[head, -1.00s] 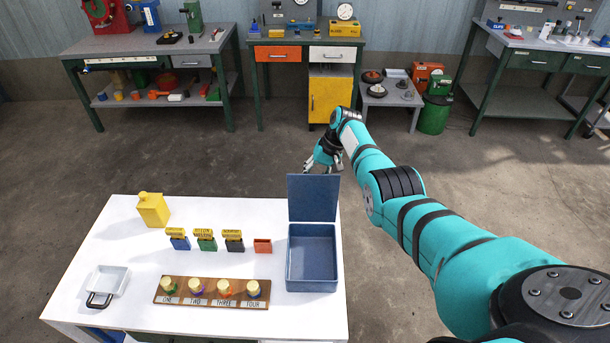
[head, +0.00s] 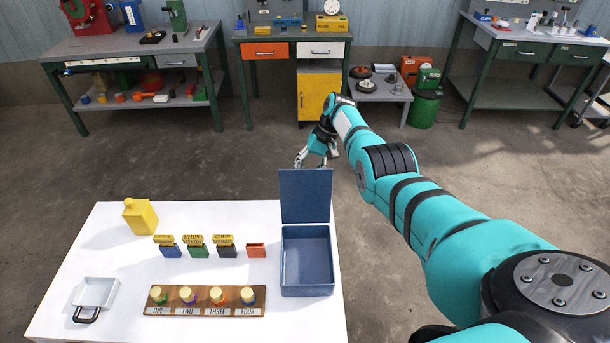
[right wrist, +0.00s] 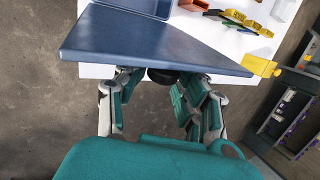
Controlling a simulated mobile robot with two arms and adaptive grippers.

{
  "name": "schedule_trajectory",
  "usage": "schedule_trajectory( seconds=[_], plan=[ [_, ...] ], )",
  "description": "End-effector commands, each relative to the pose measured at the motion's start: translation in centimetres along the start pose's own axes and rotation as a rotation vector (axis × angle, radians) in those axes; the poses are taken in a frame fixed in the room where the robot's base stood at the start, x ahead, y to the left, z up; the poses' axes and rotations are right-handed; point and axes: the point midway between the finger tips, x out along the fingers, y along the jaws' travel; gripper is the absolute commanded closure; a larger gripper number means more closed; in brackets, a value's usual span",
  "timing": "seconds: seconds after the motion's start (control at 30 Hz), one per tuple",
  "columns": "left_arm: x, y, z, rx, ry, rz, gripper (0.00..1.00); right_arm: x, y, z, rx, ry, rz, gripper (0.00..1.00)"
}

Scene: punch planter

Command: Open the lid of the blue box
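The blue box (head: 307,292) stands at the right end of the white table in the head view. Its lid (head: 306,196) is raised and stands up at the box's far edge, so the empty inside shows. My right gripper (head: 312,158) is just beyond the top of the lid, with its fingers spread. In the right wrist view the lid (right wrist: 150,48) spans the top, and the open fingers of my right gripper (right wrist: 158,88) are close to it with nothing between them. Whether they touch the lid is unclear. My left gripper is not in view.
On the white table (head: 110,255) are a yellow bottle (head: 140,216), a grey tray (head: 97,292), a wooden board with labelled punches (head: 205,301) and several small bins (head: 197,250). Workbenches line the back wall. The floor beyond the table is clear.

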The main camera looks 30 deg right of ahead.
Motion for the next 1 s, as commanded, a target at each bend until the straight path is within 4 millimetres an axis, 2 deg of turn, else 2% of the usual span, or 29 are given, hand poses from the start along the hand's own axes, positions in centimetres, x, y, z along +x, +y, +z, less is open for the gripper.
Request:
schedule_trajectory(
  seconds=[0.1,0.33,0.47,0.57,0.8,1.0],
  plan=[
    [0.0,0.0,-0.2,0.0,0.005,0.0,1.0,0.4,0.1,0.2,0.0,-0.007,0.002,0.5],
    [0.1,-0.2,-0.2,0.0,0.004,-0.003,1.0,0.6,0.1,0.3,0.0,-0.011,0.003,0.5],
    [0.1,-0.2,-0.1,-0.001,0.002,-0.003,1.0,-0.1,0.1,0.3,0.0,-0.01,0.002,0.5],
    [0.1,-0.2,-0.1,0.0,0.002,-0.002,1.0,-1.4,0.1,0.2,-0.001,-0.007,0.002,0.5],
    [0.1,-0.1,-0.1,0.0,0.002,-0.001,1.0,-6.7,0.1,0.1,0.0,-0.007,0.001,0.5],
    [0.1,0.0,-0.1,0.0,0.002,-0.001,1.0,-10.1,0.1,0.1,0.002,-0.008,0.001,0.5]
  ],
)
